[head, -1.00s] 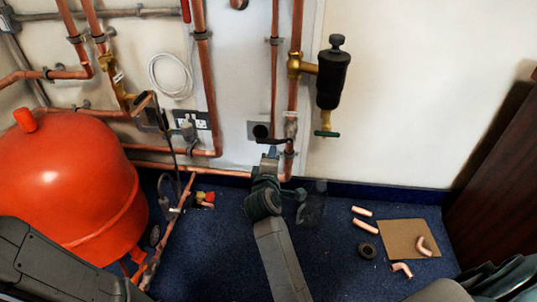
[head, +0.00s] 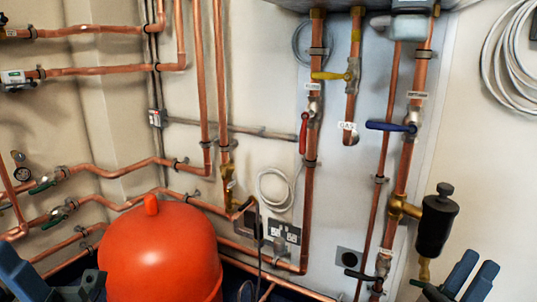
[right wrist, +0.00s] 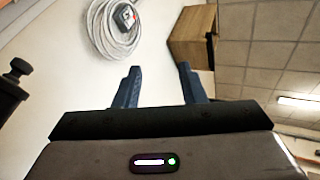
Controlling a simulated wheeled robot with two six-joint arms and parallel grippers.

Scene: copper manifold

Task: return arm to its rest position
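My right gripper (head: 480,259) is at the lower right of the head view, below the black air vent. In the right wrist view, its two blue fingers (right wrist: 158,67) stand well apart with nothing between them, so it is open and empty. My left gripper (head: 22,272) shows only partly at the lower left corner of the head view, left of the red vessel. Its blue finger part is visible, but its opening is cut off.
A red vessel (head: 158,255) stands at the lower left. Copper pipes (head: 310,205) with valves cover the wall. A black air vent (head: 435,225) juts out near my right gripper. A cable coil (right wrist: 112,28) hangs beside a wooden cabinet (right wrist: 190,40).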

